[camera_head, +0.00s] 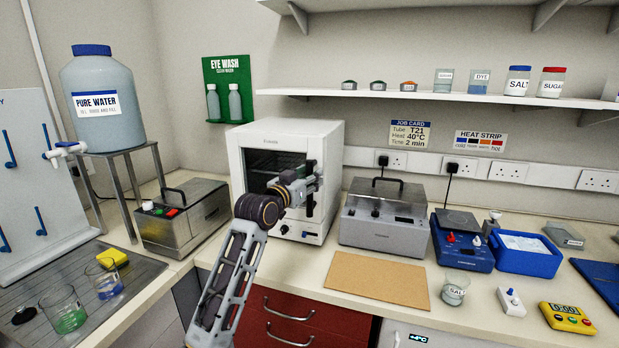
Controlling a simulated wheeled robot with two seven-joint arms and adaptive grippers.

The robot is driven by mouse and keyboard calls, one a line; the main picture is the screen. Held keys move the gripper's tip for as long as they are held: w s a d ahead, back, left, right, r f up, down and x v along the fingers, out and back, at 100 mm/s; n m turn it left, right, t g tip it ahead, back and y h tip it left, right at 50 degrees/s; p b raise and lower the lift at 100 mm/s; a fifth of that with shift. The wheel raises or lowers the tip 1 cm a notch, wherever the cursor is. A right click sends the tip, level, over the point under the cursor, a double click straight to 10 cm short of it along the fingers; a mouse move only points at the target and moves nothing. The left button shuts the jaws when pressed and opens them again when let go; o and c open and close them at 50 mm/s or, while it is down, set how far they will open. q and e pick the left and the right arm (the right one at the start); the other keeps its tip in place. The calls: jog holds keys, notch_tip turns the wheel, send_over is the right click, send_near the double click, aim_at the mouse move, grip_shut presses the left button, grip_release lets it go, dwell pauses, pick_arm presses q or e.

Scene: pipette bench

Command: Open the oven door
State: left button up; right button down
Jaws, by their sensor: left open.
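The oven is a white box (290,132) on the bench against the back wall, with a dark glass window (262,163) in its front door. The door looks shut, though my arm covers much of its lower part. My left gripper (311,192) is at the right side of the oven's front, close to the door edge. It is open. A dark upright part shows beside its fingers; I cannot tell whether this is the handle or whether the fingers touch it. My right gripper is not in view.
A metal box with a handle (185,217) stands left of the oven, and a grey lidded device (385,219) stands close on its right. A brown mat (378,283) lies in front on clear bench. A shelf (425,97) hangs above.

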pick_arm(q)
jog(key=shift+w+d, duration=0.15)
jog(key=shift+w, duration=0.1)
jog(key=shift+c, duration=0.5)
grip_shut()
